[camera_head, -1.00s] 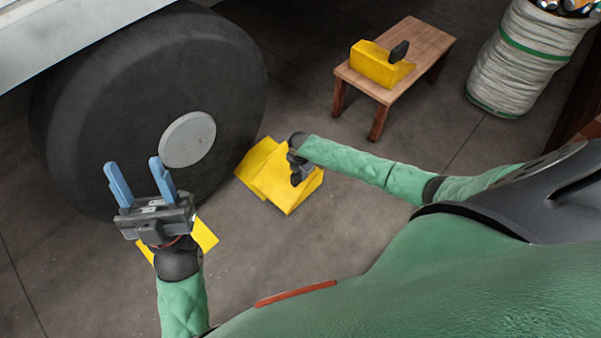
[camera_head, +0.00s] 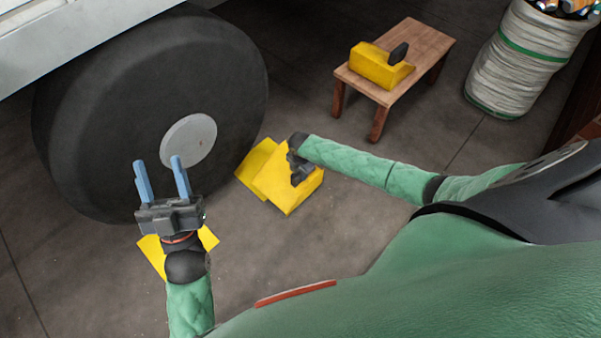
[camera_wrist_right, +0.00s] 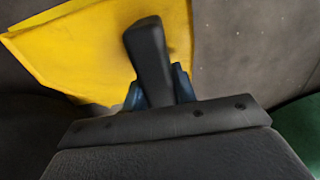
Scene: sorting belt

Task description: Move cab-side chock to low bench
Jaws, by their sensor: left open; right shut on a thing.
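A yellow chock (camera_head: 289,198) with a black handle sits on the floor just right of the tyre. A yellow slab (camera_head: 254,165) shows on its tyre side; I cannot tell if it is part of the same chock. My right gripper (camera_head: 299,170) is shut on the handle, and the right wrist view shows the black handle (camera_wrist_right: 150,55) between its blue fingers. The low bench (camera_head: 423,50) is a small wooden one at the upper right. My left gripper (camera_head: 158,162) is open and empty in front of the tyre.
Another yellow chock (camera_head: 377,67) with a black handle lies on the bench top, with bare wood behind it. More yellow (camera_head: 153,253) shows on the floor, partly hidden by my left wrist. The big tyre (camera_head: 105,110) fills the left. A white woven bin (camera_head: 520,60) stands right of the bench.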

